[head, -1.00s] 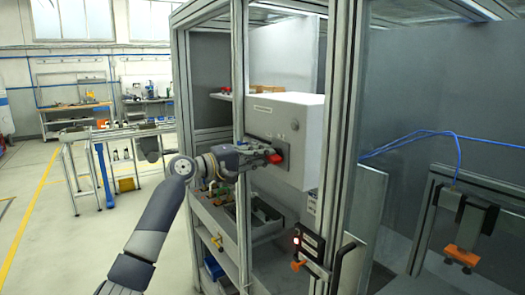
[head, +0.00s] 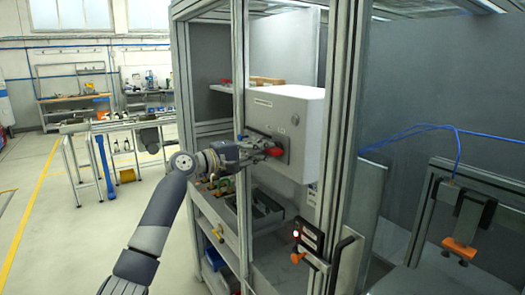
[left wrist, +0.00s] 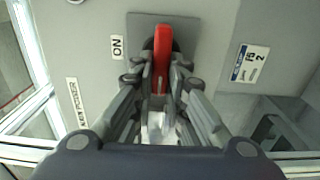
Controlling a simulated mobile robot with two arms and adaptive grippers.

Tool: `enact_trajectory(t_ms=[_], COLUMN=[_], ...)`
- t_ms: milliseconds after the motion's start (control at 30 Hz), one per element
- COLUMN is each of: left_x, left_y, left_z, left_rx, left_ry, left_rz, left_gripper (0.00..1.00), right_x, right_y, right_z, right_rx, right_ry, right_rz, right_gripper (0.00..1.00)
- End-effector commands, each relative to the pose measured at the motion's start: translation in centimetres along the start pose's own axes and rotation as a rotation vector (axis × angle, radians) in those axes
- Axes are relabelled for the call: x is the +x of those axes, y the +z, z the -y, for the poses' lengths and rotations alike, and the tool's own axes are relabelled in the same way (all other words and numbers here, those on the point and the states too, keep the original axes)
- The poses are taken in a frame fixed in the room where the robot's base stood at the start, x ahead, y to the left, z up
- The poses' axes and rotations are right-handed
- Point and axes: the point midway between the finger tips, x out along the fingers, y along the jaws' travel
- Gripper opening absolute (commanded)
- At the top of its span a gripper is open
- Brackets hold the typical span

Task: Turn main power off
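A white cabinet (head: 300,125) with a "MAIN POWER" label carries a red rotary handle (head: 276,151) on a dark plate. In the left wrist view the red handle (left wrist: 161,62) stands between the fingers, with an "ON" label (left wrist: 117,47) beside the plate. The label text runs sideways there, and the handle lies across its upright direction. My left gripper (head: 262,150) is at the cabinet front, its fingers closed around the handle's sides. The contact points are partly hidden by the fingers. My right gripper is not in view.
An aluminium frame post (head: 338,130) stands right of the cabinet, and another post (head: 239,110) crosses beside my left forearm. Open floor lies to the left.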

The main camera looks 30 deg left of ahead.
Motion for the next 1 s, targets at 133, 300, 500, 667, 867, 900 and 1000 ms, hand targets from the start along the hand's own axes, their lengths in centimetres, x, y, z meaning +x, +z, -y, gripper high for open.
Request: enact_trajectory(t_ms=[133,300,500,667,867,900,1000], left_x=[0.0,0.0,-0.5,-2.8,-6.8,-7.6,-9.3], left_y=[-0.1,0.0,-0.1,-0.1,-0.1,-0.1,0.0], left_z=[-0.1,0.0,0.1,0.2,0.2,0.2,0.1], left_rx=[-0.003,-0.002,-0.002,0.0,-0.001,-0.002,-0.001], left_ry=[0.002,0.001,-0.001,-0.003,-0.003,-0.002,-0.002], left_rz=[-0.001,0.0,0.0,-0.002,-0.001,-0.002,0.0], left_gripper=[0.33,0.33,0.33,0.33,0.33,0.33,0.33], right_x=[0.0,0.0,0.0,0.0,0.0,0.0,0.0], right_y=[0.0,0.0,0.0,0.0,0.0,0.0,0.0], right_z=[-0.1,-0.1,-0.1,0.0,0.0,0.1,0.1], right_rx=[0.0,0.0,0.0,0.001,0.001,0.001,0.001], right_ry=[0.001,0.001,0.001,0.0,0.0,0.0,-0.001], right_rz=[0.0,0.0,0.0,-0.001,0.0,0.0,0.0], right_gripper=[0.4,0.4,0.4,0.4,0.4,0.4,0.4])
